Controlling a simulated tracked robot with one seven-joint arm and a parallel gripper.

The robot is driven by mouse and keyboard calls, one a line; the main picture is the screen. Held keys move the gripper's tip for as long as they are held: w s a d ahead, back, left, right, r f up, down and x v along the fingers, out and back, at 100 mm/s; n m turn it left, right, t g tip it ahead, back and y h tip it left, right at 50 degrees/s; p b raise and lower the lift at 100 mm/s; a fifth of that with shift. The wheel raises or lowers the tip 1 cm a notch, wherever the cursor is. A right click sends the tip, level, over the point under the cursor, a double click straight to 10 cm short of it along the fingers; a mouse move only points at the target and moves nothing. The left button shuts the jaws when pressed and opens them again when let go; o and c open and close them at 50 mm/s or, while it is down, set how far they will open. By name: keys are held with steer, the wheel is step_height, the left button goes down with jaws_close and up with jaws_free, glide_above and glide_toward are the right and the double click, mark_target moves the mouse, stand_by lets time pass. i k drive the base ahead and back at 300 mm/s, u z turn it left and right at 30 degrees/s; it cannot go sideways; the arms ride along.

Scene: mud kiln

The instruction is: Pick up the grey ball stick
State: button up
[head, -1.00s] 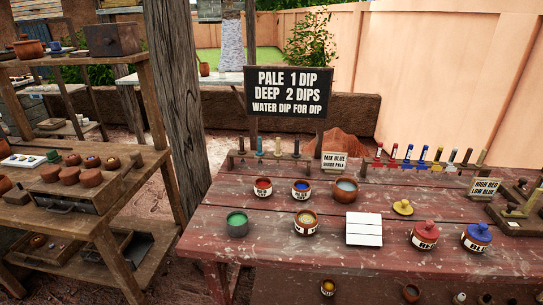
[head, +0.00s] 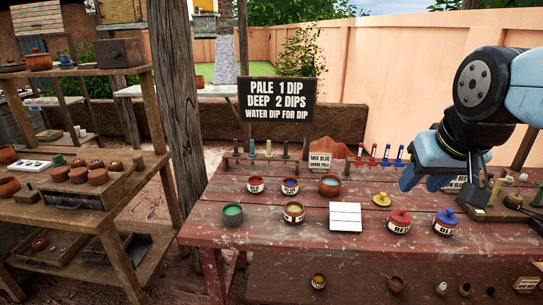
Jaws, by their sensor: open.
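A rack at the back of the red table holds several upright sticks (head: 268,149) with dull tops, some of them greyish. I cannot tell at this size which one is the grey ball stick. A second rack behind the table's right half shows red and blue sticks (head: 386,154); the rest of it is hidden behind my gripper. My gripper (head: 440,184) is open in the upper right of the head view, pointing down over the table's back right, with no object visible between its fingers.
Small pots stand on the table, with a white tile (head: 345,217) and lidded red (head: 399,222) and blue (head: 445,223) jars. A sign (head: 275,101) rises behind the left rack. A wooden post (head: 172,110) and shelves (head: 90,190) stand at left.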

mark_target(286, 144)
steer(key=u, duration=0.1)
steer(key=i, duration=1)
steer(key=z, duration=0.1)
